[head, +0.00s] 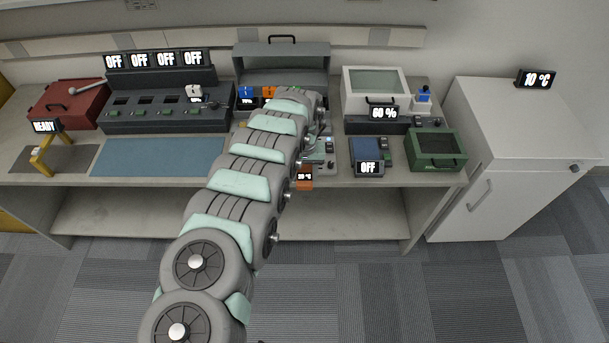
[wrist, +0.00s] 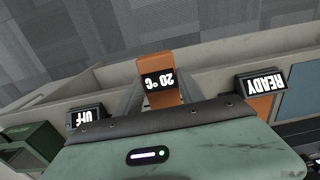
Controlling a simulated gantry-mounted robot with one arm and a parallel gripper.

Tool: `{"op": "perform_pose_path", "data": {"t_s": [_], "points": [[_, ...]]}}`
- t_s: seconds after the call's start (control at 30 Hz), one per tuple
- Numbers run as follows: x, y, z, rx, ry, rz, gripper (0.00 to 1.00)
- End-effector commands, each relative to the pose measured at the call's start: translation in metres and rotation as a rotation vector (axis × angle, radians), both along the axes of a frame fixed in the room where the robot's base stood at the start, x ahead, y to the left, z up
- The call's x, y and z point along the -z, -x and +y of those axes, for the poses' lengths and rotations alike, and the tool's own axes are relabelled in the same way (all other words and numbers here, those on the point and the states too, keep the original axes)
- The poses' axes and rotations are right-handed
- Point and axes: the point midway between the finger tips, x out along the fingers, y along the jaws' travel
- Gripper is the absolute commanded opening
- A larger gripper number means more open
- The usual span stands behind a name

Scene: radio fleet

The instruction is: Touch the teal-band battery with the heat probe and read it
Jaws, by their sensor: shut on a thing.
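The heat probe (head: 305,181) is orange with a small display reading 20 °C. It also shows in the wrist view (wrist: 154,66), upright between the jaws near the bench's front edge. My gripper (wrist: 158,92) is shut on it; in the head view my arm hides most of the gripper. The probe's tip is hidden, so I cannot tell whether it touches anything. I cannot pick out a teal band on any battery. Small blue (head: 245,91) and orange (head: 268,91) blocks stand in the grey case behind my arm.
A blue device reading OFF (head: 368,168) and a green open box (head: 436,150) stand right of the probe. A four-display rack (head: 165,113) and blue mat (head: 160,157) lie left. The wrist view shows a READY display (wrist: 261,83). A white cabinet (head: 510,150) stands far right.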

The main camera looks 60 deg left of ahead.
Motion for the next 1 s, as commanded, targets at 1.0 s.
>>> {"op": "perform_pose_path", "data": {"t_s": [1.0], "points": [[-0.004,0.023,-0.05,0.001,0.003,0.001,0.01]]}}
